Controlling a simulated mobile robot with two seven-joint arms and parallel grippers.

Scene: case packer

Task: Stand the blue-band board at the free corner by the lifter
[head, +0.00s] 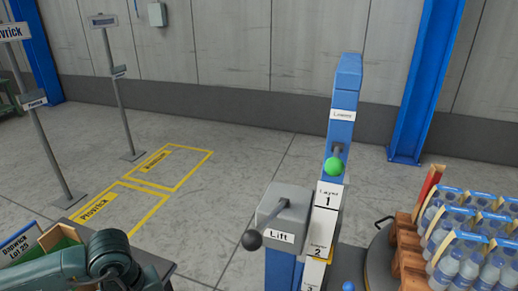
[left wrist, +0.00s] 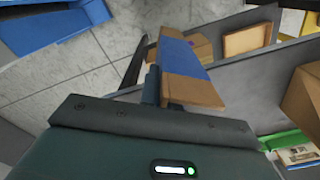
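The blue-band board (left wrist: 183,88), brown cardboard with a wide blue band, is in the left wrist view, tilted and close to the camera. My left gripper (left wrist: 152,86) appears shut on its lower left edge; the far finger is hidden behind it. In the head view my left arm shows at the lower left, and its fingers and the board are out of frame. The lifter (head: 340,120) is a blue post with a green knob and a grey "Lift" lever box (head: 283,213). The near corner of the bottle stack lies right of it. My right gripper is not seen.
Packs of bottles (head: 465,225) stand on a round dark base (head: 379,262) at the right, with a reddish upright board (head: 431,186) at the back corner. Yellow floor bays (head: 172,168) and sign posts (head: 120,85) are at left. A grey worktop (left wrist: 235,95) holds boxes.

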